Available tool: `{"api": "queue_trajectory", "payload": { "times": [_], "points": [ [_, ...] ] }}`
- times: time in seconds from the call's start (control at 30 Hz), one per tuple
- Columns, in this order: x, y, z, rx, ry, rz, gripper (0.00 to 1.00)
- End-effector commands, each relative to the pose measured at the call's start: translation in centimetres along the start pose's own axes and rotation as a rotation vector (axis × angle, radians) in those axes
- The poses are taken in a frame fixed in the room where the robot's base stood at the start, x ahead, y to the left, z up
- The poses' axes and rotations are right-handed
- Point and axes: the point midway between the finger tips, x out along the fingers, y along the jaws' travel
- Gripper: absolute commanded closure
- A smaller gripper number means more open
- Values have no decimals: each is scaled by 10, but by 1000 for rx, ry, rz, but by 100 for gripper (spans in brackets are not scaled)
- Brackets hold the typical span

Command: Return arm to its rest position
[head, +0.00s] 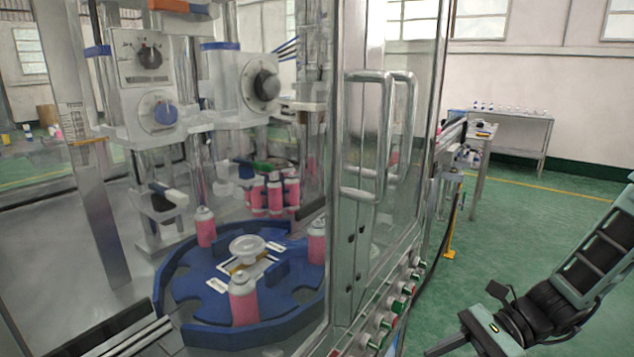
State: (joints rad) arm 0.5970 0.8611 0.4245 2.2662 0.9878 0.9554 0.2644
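My arm (599,256), grey-green with black joints, comes in from the right edge and slopes down to the left. Its lower part (487,333) runs out of the picture at the bottom edge.
The crimping machine's blue turntable (180,290) carries pink cans, such as the front one (243,300). Door handles (366,135) and a row of buttons (398,306) face the arm. A back table (520,118) holds small items. Green floor (510,215) is clear at right.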

Motion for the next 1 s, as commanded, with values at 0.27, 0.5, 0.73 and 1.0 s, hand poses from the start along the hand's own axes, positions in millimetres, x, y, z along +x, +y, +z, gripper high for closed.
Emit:
{"api": "queue_trajectory", "payload": {
  "times": [0.27,0.5,0.73,1.0],
  "points": [
    [43,72,57,-630,347,506,70],
    [51,118,94,-1225,563,881,70],
    [50,141,124,-1692,679,1110,70],
    [50,147,135,-1852,711,1177,70]
  ]
}}
